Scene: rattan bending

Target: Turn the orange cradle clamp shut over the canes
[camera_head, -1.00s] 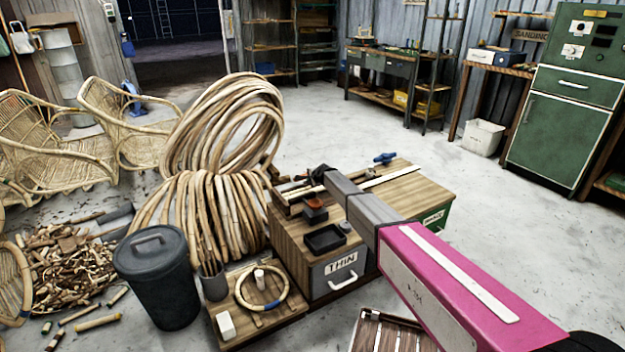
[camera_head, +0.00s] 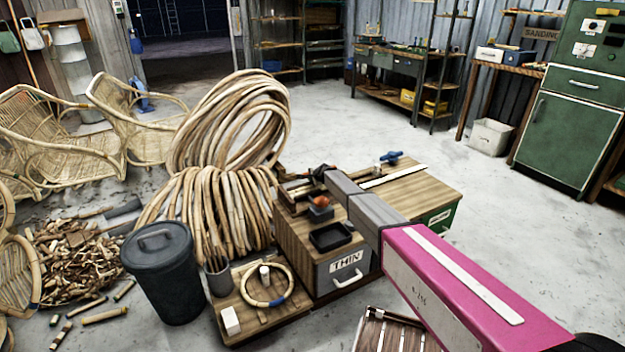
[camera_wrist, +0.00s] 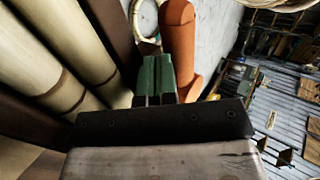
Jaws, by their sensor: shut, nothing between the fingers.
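My gripper (camera_wrist: 153,80) has green fingers, which are together in the wrist view with nothing between them. The orange cradle clamp (camera_wrist: 178,40) is a rounded bar just right of the fingertips; I cannot tell whether they touch it. Thick pale canes (camera_wrist: 55,45) lie side by side on the left, apart from the clamp's visible part. The clamp's pivot and far end do not show clearly. In the head view my arm reaches over the wooden workbench (camera_head: 296,238), and its end hides most of the clamp area.
A black tray (camera_head: 331,237) and a small orange-topped item (camera_head: 320,201) stand on the bench. A blue-handled tool (camera_head: 391,157) is at its far right. Coiled rattan (camera_head: 230,130) and a dark bin (camera_head: 163,275) stand left. Open floor (camera_head: 510,235) lies right.

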